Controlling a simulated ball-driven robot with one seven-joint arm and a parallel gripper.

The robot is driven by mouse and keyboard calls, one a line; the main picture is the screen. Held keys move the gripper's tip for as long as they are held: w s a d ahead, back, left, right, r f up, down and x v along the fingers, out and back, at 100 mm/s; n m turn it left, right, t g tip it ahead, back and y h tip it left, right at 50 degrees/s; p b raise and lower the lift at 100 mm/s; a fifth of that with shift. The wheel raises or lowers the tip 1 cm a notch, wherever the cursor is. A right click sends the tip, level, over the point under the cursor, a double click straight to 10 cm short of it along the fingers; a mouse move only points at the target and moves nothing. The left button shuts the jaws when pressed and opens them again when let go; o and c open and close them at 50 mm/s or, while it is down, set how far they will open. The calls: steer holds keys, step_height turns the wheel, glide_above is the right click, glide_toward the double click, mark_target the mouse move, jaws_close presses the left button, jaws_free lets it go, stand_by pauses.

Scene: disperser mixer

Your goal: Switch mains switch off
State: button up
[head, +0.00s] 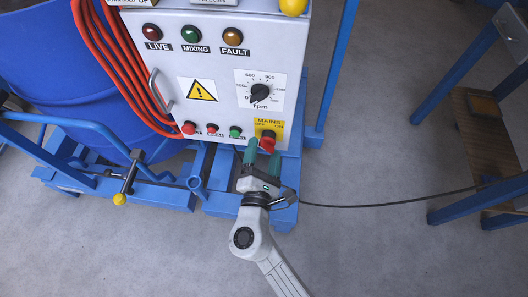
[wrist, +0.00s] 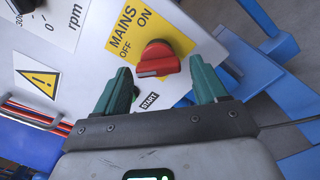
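The mains switch is a red rotary knob (wrist: 158,61) on a yellow plate (wrist: 118,44) marked MAINS, OFF and ON. In the wrist view its ridge runs nearly level across the picture; I cannot tell which mark it points to. In the head view the knob (head: 268,138) sits at the lower right of the grey control panel (head: 222,68). My gripper (head: 263,153) is just below it, with green fingertips. In the wrist view my gripper (wrist: 160,68) is open and empty, one finger on either side of the knob, with gaps showing. Contact is not visible.
The panel also bears a black rpm dial (head: 260,92), a row of small buttons (head: 212,128), several lamps and a warning sign (head: 202,90). Orange cables (head: 118,70) hang at left by a blue drum (head: 62,55).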

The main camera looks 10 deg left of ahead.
steer(key=shift+o, duration=0.2)
steer(key=s+p, duration=0.1)
steer(key=s, duration=0.9)
steer(key=shift+s+a, duration=0.15)
steer(key=shift+s, duration=0.2)
steer(key=w+d+f+m+g+h, duration=0.15)
steer(key=d+m+g+h, duration=0.6)
steer(key=d+m, duration=1.05)
steer(key=s+d+f+m+g+y, duration=0.25)
steer(key=s+d+g, duration=0.2)
steer(key=d, duration=0.35)
steer(key=s+d+f+m+g+y, duration=0.1)
steer(key=s+d+f+m+g, duration=0.1)
steer(key=s+d+m+g, duration=0.35)
steer(key=s+r+m+y, duration=0.1)
steer(key=s+y, duration=0.3)
steer(key=s, duration=0.2)
step_height(320, 180, up, 19)
steer(key=p, duration=1.9)
steer(key=shift+w, duration=0.2)
